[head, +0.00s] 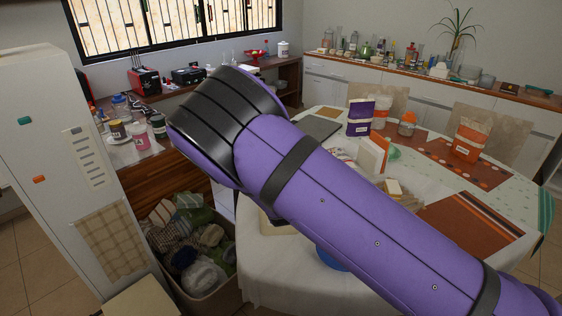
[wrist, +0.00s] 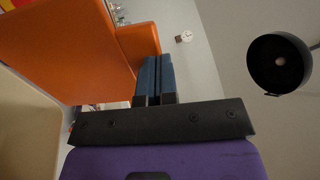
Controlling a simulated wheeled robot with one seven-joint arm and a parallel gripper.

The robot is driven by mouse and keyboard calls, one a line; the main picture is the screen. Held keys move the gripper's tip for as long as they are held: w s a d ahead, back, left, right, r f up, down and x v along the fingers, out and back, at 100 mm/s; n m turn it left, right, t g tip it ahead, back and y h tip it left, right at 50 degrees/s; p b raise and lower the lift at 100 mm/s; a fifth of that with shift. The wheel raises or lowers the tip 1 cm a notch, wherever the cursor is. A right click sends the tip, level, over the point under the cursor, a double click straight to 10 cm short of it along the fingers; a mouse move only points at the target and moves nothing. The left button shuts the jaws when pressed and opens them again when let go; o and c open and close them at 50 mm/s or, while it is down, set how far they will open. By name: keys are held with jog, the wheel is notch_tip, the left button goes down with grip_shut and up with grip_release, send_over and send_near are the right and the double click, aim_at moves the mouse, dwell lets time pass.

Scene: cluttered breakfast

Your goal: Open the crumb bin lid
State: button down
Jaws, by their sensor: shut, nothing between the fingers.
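My gripper (wrist: 153,68) shows in the wrist view with its two dark blue fingers side by side, closed and empty. A large orange, box-like thing (wrist: 75,45) fills the upper left of that view, right beside the fingers; I cannot tell whether they touch it or what it is. In the head view my purple arm crosses the middle and hides my gripper. I cannot make out a crumb bin or its lid in either view.
In the head view an open basket of cloths (head: 232,268) stands between a white fridge (head: 42,130) and the table with a white cloth (head: 268,275). Boxes and an orange bag (head: 471,140) crowd the table. A black lamp (wrist: 262,50) shows in the wrist view.

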jog(key=shift+w+a+r+g, duration=0.1)
jog(key=shift+w+r+g, duration=0.15)
jog(key=shift+w+g, duration=0.3)
jog(key=shift+w+d+r+g, duration=0.1)
jog(key=shift+w+r+g, duration=0.25)
jog(key=shift+w, duration=0.45)
jog(key=shift+w+a+r+g, duration=0.1)
jog(key=shift+w+r+g, duration=0.1)
jog(key=shift+w+g, duration=0.4)
jog(key=shift+w+a, duration=0.15)
jog(key=shift+w, duration=1.1)
